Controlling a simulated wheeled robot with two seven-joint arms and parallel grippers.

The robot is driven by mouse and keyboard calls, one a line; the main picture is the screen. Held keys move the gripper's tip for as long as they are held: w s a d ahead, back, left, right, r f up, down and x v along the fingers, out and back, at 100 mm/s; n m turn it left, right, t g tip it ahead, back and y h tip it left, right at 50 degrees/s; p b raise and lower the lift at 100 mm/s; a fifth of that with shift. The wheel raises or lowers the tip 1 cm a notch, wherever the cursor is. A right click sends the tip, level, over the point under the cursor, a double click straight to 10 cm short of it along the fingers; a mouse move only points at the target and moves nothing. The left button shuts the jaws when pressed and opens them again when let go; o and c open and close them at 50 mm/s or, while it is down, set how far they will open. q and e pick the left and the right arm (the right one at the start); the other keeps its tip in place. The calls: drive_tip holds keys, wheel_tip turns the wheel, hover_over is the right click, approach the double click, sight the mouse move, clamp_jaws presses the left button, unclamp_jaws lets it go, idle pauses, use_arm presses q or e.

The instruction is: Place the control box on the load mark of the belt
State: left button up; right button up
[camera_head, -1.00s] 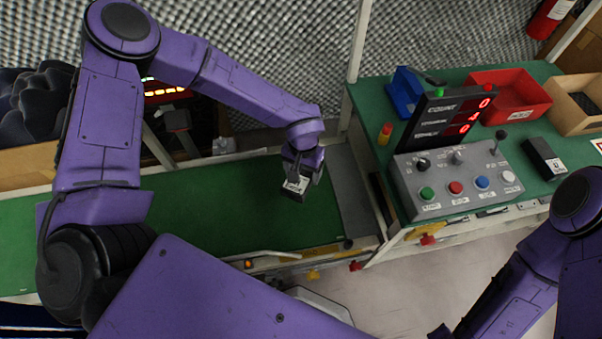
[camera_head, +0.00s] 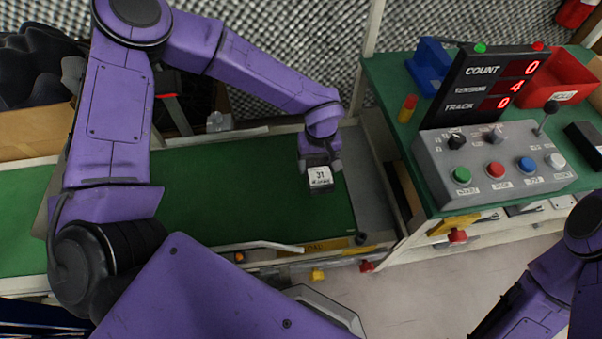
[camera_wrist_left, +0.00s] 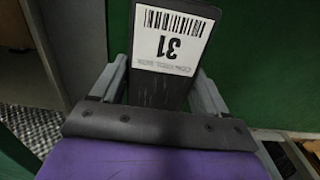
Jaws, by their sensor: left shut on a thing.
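The control box (camera_head: 322,190) is a small black box with a white label reading 31. My left gripper (camera_head: 320,163) is shut on it, above the right-hand part of the green belt (camera_head: 235,195). In the left wrist view the box (camera_wrist_left: 158,92) sits between the two grey fingers, with its barcode label upside down. I cannot tell whether its underside touches the belt. A yellow strip with partly readable lettering, perhaps LOAD (camera_head: 325,245), lies on the belt's near edge. No mark shows on the belt surface; the arm and box may hide it. My right gripper is outside the view.
A grey control console (camera_head: 495,165) with buttons and a count display stands on the green bench to the right. A red bin (camera_head: 560,85), a blue holder (camera_head: 430,65) and a dark box (camera_head: 585,140) are there too. The belt left of the box is clear.

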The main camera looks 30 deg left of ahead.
use_arm(q)
approach(301, 180)
drive_tip(key=shift+d+f+b, duration=0.3)
drive_tip(key=shift+d+f, duration=0.25)
drive_tip(key=shift+d, duration=0.3)
drive_tip(key=f, duration=0.1)
drive_tip(key=a+f+b, duration=0.1)
drive_tip(key=f, duration=0.3)
drive_tip(key=shift+a, duration=0.3)
drive_tip(key=shift+r, duration=0.15)
drive_tip(key=o, duration=1.3)
drive_tip(key=shift+f, duration=0.2)
wheel_tip(301, 180, up, 12)
drive_tip(key=p, duration=0.3)
drive_tip(key=shift+r, duration=0.2)
